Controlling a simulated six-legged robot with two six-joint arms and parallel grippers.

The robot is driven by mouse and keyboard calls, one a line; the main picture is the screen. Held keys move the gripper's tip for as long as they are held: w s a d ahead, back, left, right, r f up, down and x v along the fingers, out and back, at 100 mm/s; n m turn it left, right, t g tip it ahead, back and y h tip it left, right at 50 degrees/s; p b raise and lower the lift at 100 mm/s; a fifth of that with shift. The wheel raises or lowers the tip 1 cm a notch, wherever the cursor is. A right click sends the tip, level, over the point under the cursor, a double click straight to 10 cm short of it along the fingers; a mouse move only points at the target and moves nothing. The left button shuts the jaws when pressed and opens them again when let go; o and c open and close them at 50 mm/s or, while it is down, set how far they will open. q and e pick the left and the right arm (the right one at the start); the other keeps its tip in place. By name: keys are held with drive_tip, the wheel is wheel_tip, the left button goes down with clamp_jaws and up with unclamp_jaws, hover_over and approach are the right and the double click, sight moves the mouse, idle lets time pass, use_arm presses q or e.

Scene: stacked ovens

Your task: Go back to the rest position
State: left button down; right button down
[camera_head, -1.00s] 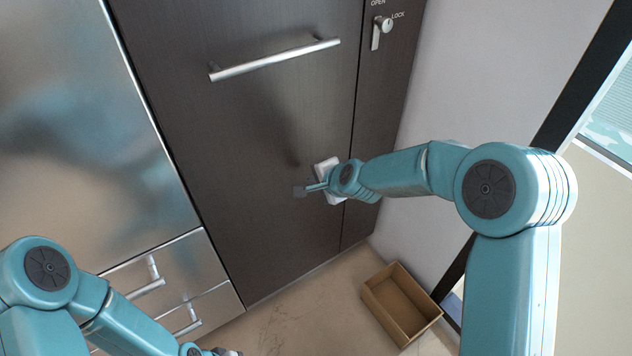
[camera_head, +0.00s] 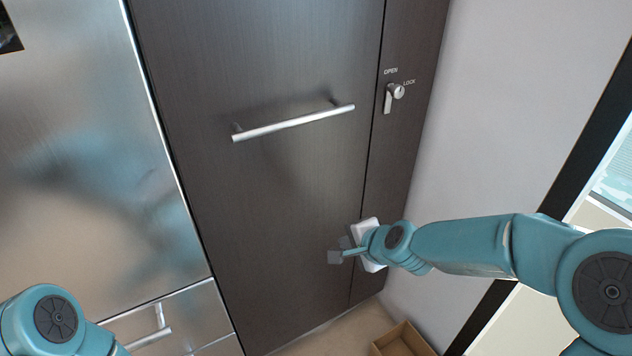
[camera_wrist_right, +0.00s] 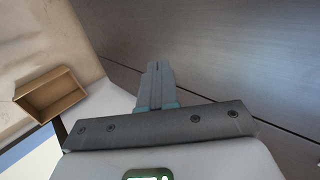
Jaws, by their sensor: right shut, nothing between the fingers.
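My right gripper (camera_head: 340,256) is shut and empty in front of the lower part of a dark oven door (camera_head: 270,210). In the right wrist view its fingers (camera_wrist_right: 156,72) lie together with nothing between them. My left arm shows at the lower left of the head view, but its gripper is out of the frame. The dark door is closed and has a long silver handle (camera_head: 292,123). A latch (camera_head: 392,97) marked OPEN and LOCK sits to the right of that handle, with its lever pointing down.
A steel front (camera_head: 90,170) with drawers below stands at the left. An open cardboard box (camera_head: 404,342) lies on the floor at the bottom; it also shows in the right wrist view (camera_wrist_right: 50,94). A pale wall (camera_head: 500,110) and a black-framed window stand at the right.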

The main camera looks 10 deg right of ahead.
drive_tip(key=s+f+g, duration=0.2)
drive_tip(key=s+f, duration=0.2)
drive_tip(key=f, duration=0.5)
drive_tip(key=s+f+g, duration=0.2)
drive_tip(key=s+f, duration=0.3)
drive_tip(key=f, duration=0.3)
drive_tip(key=s+a+f+n+g, duration=0.2)
drive_tip(key=s+f+n+g, duration=0.25)
drive_tip(key=s+f, duration=0.65)
drive_tip(key=s+a+n, duration=0.2)
drive_tip(key=s+n, duration=0.4)
drive_tip(key=s, duration=0.2)
wheel_tip(320, 180, up, 13)
drive_tip(key=n+p, duration=0.1)
drive_tip(key=p, duration=1.1)
drive_tip(key=shift+w+d+r+y, duration=0.15)
drive_tip(key=shift+w+r+y, duration=0.05)
drive_tip(key=shift+w+y, duration=0.15)
drive_tip(key=shift+n, duration=0.25)
